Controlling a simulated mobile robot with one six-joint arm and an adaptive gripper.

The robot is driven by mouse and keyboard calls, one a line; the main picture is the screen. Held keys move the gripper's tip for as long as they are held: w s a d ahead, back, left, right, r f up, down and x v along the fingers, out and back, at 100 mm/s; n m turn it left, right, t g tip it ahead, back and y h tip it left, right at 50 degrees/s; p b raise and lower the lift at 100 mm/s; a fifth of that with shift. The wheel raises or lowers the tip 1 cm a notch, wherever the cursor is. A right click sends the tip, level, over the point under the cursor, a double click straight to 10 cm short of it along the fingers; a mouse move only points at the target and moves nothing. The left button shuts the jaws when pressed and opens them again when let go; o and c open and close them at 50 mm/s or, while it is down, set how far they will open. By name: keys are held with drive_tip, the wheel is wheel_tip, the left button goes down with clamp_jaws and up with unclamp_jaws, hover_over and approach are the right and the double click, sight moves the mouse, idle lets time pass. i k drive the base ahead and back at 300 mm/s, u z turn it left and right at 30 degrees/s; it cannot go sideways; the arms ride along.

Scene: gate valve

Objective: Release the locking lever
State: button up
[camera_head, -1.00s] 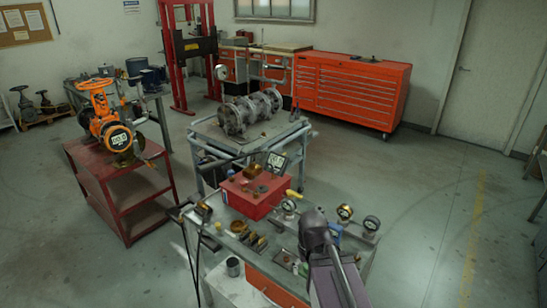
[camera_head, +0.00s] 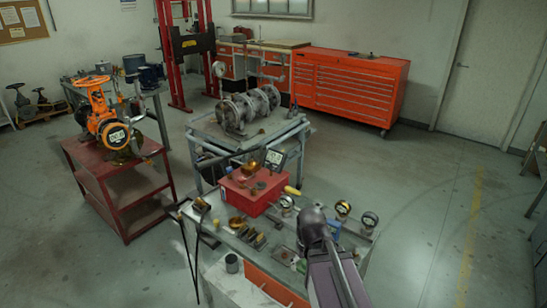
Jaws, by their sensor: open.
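An orange gate valve (camera_head: 113,130) stands upright on the red cart at the left. My arm shows at the bottom centre-right, with a dark joint and a purple-grey link. It is far from the valve, across the cluttered bench. I see no gripper fingers in this view.
The red cart (camera_head: 112,165) stands left, with open floor around it. A grey bench (camera_head: 215,235) with a red box (camera_head: 252,190), gauges and fittings lies between my arm and the cart. A table with a large grey valve body (camera_head: 248,110) stands behind. An orange tool cabinet (camera_head: 350,90) is at the back.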

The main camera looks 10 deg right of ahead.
sight(278, 221)
drive_tip(key=u, duration=0.05)
drive_tip(key=k, duration=1.3)
drive_tip(key=u, duration=0.35)
drive_tip(key=i, duration=0.9)
drive_tip(key=z, duration=0.35)
